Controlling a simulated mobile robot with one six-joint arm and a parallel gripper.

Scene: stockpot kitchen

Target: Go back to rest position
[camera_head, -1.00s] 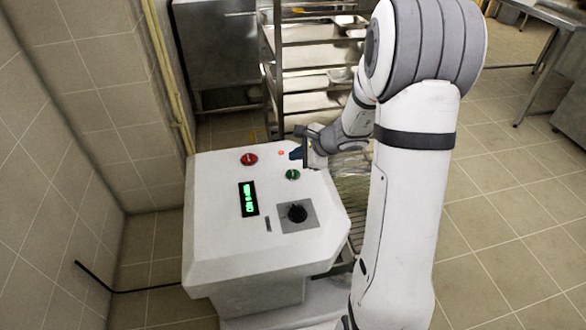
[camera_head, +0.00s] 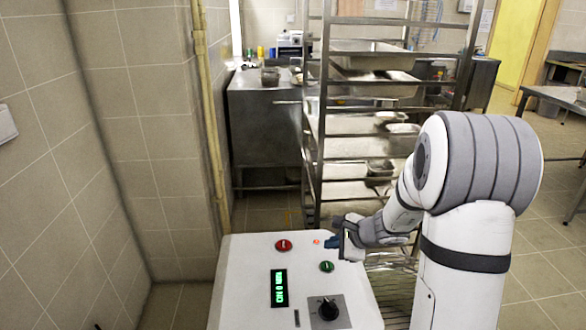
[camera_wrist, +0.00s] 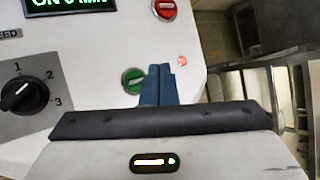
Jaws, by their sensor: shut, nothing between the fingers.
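My gripper (camera_head: 331,242) is over the far right part of a white control panel (camera_head: 243,262), near its green button (camera_head: 327,267) and a small red light (camera_head: 316,241). In the wrist view its blue fingers (camera_wrist: 159,84) are shut together with nothing between them. They appear just right of the green button (camera_wrist: 134,80); I cannot tell the height above the panel. A red button (camera_head: 283,245), a lit green display (camera_head: 279,288) and a black knob (camera_head: 328,308) are also on the panel.
A metal tray rack (camera_head: 312,130) stands behind the panel. A steel cabinet (camera_head: 262,135) is at the back left. A tiled wall (camera_head: 60,190) with a yellow pipe (camera_head: 207,110) is on the left. Open floor (camera_head: 545,265) lies to the right.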

